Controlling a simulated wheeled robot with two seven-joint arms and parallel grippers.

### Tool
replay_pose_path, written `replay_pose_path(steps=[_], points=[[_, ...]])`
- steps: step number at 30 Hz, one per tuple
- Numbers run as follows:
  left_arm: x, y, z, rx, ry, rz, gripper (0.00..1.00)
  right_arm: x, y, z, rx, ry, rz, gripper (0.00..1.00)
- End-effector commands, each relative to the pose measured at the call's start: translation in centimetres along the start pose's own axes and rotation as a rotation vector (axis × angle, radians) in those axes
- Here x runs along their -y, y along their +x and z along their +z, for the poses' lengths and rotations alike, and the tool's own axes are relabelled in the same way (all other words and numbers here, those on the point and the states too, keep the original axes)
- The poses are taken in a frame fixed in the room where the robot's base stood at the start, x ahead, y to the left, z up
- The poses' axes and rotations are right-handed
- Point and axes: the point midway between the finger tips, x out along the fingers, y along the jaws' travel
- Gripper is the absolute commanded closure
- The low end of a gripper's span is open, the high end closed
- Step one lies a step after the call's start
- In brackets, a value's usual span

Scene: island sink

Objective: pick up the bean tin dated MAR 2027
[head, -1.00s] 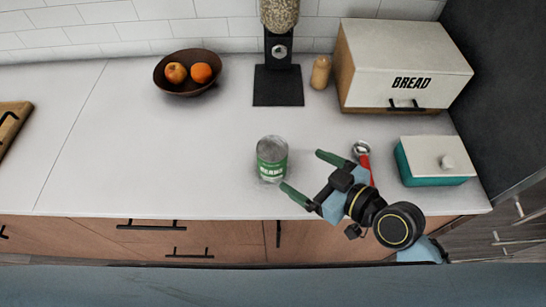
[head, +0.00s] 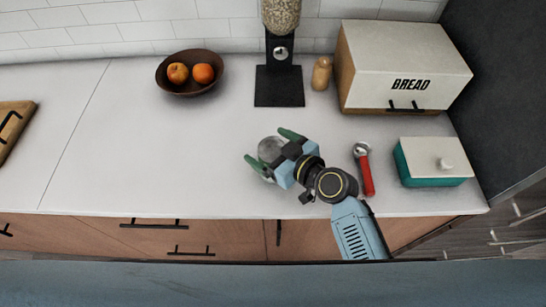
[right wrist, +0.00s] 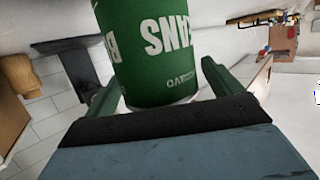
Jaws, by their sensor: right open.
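A bean tin (head: 270,150) with a silver top stands on the white counter; the gripper hides much of it in the head view. In the right wrist view the tin (right wrist: 150,50) has a green label with white lettering, cut off at the top edge. I cannot read a date on it. My right gripper (head: 268,148) is open, with one finger on either side of the tin. In the right wrist view the right gripper's fingers (right wrist: 158,85) show gaps beside the tin, so it is not clamped. My left gripper is not in view.
A red-handled tool (head: 364,170) lies right of my right arm, near a teal box with a white lid (head: 433,160). A bread box (head: 400,70), a small bottle (head: 321,73), a grain dispenser (head: 279,80) and a fruit bowl (head: 190,85) stand behind.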

Motion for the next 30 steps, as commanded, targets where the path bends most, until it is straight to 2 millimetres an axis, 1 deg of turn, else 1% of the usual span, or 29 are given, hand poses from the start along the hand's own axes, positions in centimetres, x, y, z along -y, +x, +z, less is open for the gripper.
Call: replay_pose_path(steps=[1,3,10,11,25,30], points=[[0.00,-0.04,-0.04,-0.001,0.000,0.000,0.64,0.02,0.49,-0.04,-0.001,0.003,0.000,0.09],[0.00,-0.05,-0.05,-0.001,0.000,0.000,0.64,0.01,0.84,-0.01,0.000,0.001,0.000,0.09],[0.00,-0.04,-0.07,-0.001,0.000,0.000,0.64,0.02,0.94,0.04,0.001,0.000,0.000,0.09],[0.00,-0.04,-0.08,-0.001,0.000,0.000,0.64,0.02,0.94,0.05,0.001,0.000,0.000,0.10],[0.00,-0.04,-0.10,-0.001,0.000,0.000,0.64,0.02,0.91,0.07,0.001,0.000,0.000,0.72],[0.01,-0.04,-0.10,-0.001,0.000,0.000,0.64,-0.01,0.92,-0.10,-0.002,0.000,0.001,0.72]])
